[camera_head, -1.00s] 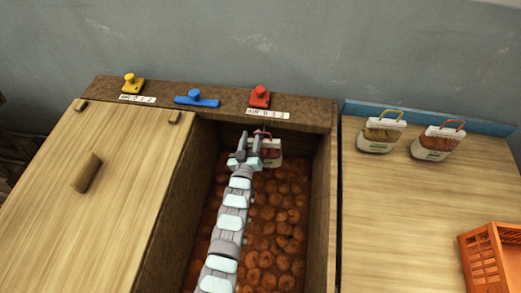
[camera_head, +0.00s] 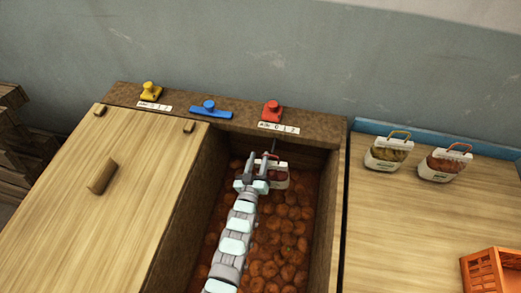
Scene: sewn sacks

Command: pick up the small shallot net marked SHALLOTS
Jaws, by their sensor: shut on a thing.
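A small white net bag with dark red contents (camera_head: 279,178) is at the far end of the open bin, above or against the brown round produce; I cannot tell how high it is. My gripper (camera_head: 260,174) is at its left side, shut on its upper part. The gripper hides the bag's left part and where the fingers grip. Its marking is too small to read. Two similar bags stand on the right table: one with yellow-green contents and a yellow handle (camera_head: 387,154), one with orange-red contents and a red handle (camera_head: 444,164). Their labels are also unreadable.
Dark walls (camera_head: 186,194) enclose the bin (camera_head: 335,200). A wooden lid with a peg (camera_head: 103,177) lies to the left. Yellow (camera_head: 151,91), blue (camera_head: 210,110) and red (camera_head: 272,110) knobs sit on the back ledge. An orange crate (camera_head: 492,270) is at lower right.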

